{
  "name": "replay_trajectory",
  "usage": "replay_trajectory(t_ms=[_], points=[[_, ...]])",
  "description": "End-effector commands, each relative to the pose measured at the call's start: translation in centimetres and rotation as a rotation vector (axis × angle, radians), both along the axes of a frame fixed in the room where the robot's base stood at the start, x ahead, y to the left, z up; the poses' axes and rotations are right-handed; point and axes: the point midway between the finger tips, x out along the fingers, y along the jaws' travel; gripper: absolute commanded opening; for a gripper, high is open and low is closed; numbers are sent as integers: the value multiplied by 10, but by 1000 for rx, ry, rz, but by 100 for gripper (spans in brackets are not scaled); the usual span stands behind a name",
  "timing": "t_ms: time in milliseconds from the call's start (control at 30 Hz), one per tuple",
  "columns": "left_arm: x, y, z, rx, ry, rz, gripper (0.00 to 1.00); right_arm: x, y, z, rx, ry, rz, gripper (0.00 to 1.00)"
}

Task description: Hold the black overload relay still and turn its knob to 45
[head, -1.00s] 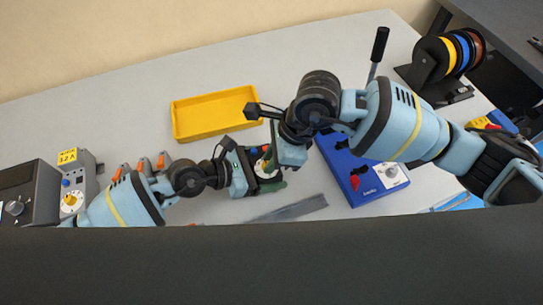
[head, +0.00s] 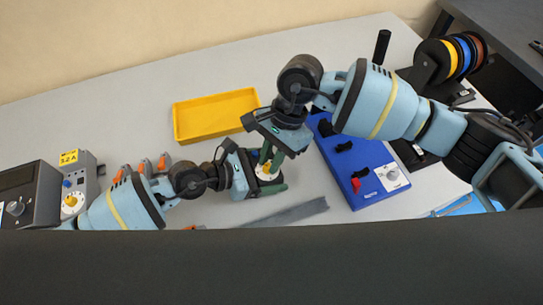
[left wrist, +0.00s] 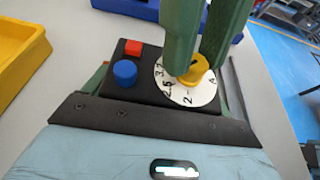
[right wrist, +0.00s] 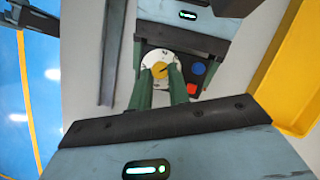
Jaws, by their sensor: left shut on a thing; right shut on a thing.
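The black overload relay (left wrist: 130,82) shows in the left wrist view with a red button (left wrist: 132,47), a blue button (left wrist: 125,72) and a white numbered dial (left wrist: 203,97). A yellow knob (left wrist: 194,72) with a dark mark sits at the dial's centre. I cannot tell which number the mark points at. My left gripper (head: 268,173) is shut on the relay, its fingers along the sides. My right gripper (right wrist: 161,85) reaches down from above, its green fingers shut on the knob. The right fingers hide part of the dial in the left wrist view.
A yellow tray (head: 214,113) lies behind the relay. A blue panel (head: 352,165) with switches stands to the right, and a grey bar (head: 287,212) lies in front. A power unit (head: 75,185) and several orange-levered parts (head: 145,166) are at left.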

Motion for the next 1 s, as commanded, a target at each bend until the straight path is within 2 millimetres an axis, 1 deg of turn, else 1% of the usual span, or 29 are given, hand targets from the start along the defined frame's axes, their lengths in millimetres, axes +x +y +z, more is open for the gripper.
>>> replay_trajectory(t_ms=[300,700,733,800,900,1000], points=[[0,0,0,1,0,1,54,1,1,1,1,0,80,0],[1,1,0,1,0,2,54,0,1,1,3,0,86,0],[1,1,0,1,0,2,54,0,1,1,4,1,86,19],[1,1,0,1,0,2,54,0,1,1,3,0,85,28],[0,1,0,1,0,1,54,0,1,1,3,0,85,40],[0,0,0,1,0,1,54,0,1,1,2,1,84,40]])
